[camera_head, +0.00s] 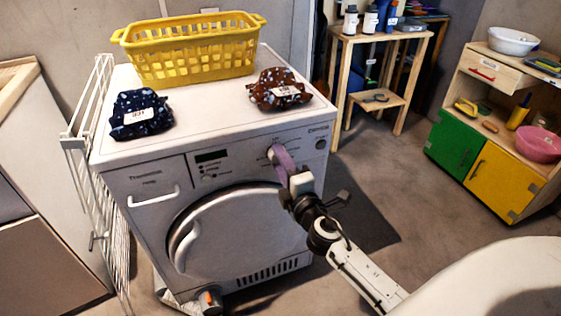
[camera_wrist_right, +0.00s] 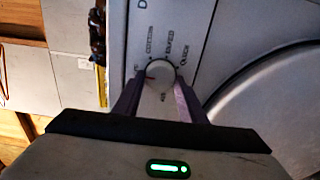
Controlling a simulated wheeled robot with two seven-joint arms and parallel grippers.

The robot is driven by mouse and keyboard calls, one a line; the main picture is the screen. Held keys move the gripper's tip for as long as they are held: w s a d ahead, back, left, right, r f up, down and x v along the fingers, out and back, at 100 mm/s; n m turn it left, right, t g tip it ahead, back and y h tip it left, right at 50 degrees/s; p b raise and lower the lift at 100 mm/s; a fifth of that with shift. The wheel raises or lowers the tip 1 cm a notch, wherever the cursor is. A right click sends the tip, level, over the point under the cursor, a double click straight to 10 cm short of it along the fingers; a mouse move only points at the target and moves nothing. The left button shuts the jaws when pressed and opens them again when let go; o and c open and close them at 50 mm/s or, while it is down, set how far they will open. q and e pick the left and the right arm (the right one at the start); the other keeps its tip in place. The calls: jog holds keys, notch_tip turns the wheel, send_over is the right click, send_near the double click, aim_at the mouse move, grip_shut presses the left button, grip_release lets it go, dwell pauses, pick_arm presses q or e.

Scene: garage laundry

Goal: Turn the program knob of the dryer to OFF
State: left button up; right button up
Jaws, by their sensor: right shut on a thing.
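The white dryer (camera_head: 150,230) stands in the middle of the head view, with its round door low on the front. Its program knob (camera_wrist_right: 158,76) is a pale round dial with printed labels around it and a small reddish mark at its left side in the wrist view. My right gripper (camera_head: 277,152) reaches the front panel from the lower right, and its purple fingers are shut on the knob. In the wrist view the right gripper's (camera_wrist_right: 157,92) two fingers lie on either side of the knob. My left gripper is not in view.
A yellow basket (camera_head: 190,50), a dark blue cloth bundle (camera_head: 140,113) and a brown one (camera_head: 279,89) sit on the dryer top. A white drying rack (camera_head: 92,130) leans at its left. A wooden shelf (camera_head: 375,60) and a coloured cabinet (camera_head: 482,165) stand right.

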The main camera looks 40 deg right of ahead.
jog(key=o, duration=1)
jog(key=shift+s, duration=0.15)
jog(key=b+v, duration=0.1)
jog(key=v, duration=0.9)
jog(key=shift+d, duration=0.1)
